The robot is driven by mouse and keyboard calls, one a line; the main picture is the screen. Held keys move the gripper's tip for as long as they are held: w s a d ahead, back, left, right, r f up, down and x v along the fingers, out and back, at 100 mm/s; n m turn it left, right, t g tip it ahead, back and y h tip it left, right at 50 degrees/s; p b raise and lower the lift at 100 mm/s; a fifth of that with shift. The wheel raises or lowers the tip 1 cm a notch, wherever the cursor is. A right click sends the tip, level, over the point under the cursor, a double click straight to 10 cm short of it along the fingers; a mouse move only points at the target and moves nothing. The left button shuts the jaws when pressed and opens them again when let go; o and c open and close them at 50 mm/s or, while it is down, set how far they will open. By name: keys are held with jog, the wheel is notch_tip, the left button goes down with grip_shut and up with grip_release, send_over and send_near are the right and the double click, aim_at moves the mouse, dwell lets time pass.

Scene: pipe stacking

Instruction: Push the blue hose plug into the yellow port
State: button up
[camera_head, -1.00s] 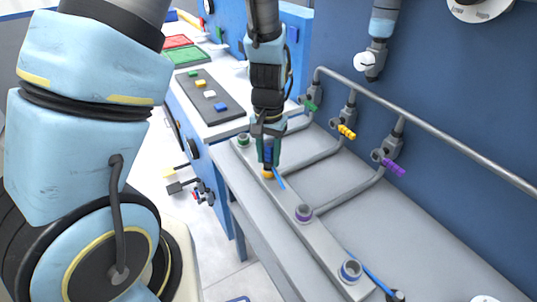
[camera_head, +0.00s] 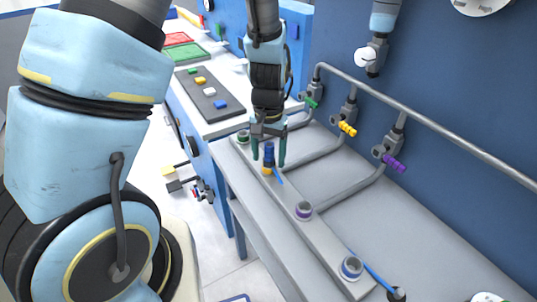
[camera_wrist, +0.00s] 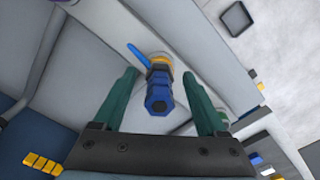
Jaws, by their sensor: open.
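The blue hose plug (camera_head: 269,155) stands upright in the yellow port (camera_head: 267,170) on the grey rail. In the wrist view the blue plug (camera_wrist: 159,92) points toward the camera, with the yellow ring of the port (camera_wrist: 160,59) at its far end. A thin blue hose (camera_wrist: 138,55) leads off beside it. My gripper (camera_head: 268,163) is above and around the plug. Its green fingers stand apart on both sides of it, with gaps visible in the wrist view (camera_wrist: 163,88). How deep the plug sits is hard to tell.
The rail (camera_head: 322,238) also bears a green port (camera_head: 243,137), a purple port (camera_head: 304,209) and a blue port (camera_head: 351,267). Pipes run to green, yellow (camera_head: 347,129) and purple (camera_head: 395,163) valves. The bench top right of the rail is mostly clear.

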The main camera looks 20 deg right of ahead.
jog(key=shift+r, duration=0.1)
notch_tip(320, 180, up, 11)
jog(key=shift+f+b, duration=0.2)
jog(key=shift+b, duration=0.55)
jog(key=w+a+r+n+t, duration=0.1)
jog(key=a+n, duration=0.6)
jog(key=a, duration=1.8)
jog(key=shift+w+t, duration=0.3)
jog(key=shift+c, duration=0.2)
